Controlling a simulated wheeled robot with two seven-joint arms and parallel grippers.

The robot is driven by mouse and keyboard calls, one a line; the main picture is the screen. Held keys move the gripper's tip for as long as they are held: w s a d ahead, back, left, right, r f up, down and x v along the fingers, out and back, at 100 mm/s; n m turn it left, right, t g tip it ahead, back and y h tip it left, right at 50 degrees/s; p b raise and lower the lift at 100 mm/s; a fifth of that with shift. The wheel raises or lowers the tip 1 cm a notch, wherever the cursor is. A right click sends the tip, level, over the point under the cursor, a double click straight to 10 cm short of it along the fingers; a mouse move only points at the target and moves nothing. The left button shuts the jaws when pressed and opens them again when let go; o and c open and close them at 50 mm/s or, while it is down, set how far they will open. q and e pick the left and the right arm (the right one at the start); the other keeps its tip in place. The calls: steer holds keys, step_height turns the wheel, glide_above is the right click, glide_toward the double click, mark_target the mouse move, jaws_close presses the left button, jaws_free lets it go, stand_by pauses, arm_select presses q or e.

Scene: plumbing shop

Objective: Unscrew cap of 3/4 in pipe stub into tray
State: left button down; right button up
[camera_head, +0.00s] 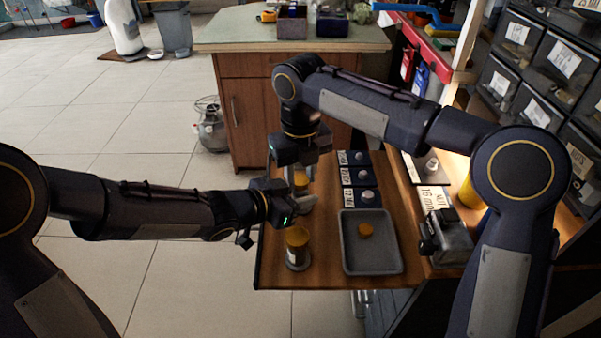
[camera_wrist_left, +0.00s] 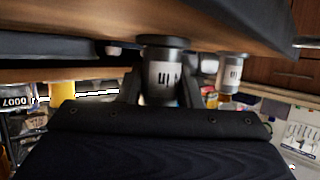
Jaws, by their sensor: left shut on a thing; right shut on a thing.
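In the head view a pipe stub (camera_head: 304,206) stands on the wooden bench, largely hidden by my grippers, with a yellow-orange cap (camera_head: 301,179) on top. My left gripper (camera_head: 300,204) is shut on its body from the left. The left wrist view shows the labelled stub (camera_wrist_left: 162,76) upside down between the fingers; its label is not readable. My right gripper (camera_head: 293,170) reaches down from above and is shut on the cap. The grey tray (camera_head: 348,262) is to the right, holding a loose orange cap (camera_head: 366,230).
A second stub with a yellow-orange cap (camera_head: 297,240) stands nearer on the bench, close to its left edge. Several labelled dark blocks (camera_head: 349,176) with grey knobs lie behind the tray. A grey metal device (camera_head: 450,240) stands to the right of the tray, below the parts bins.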

steer(key=n, duration=0.3)
steer(key=shift+n, duration=0.3)
steer(key=o, duration=1)
steer(key=shift+o, duration=0.4)
steer(key=shift+s+a, duration=0.1)
steer(key=shift+r, duration=0.1)
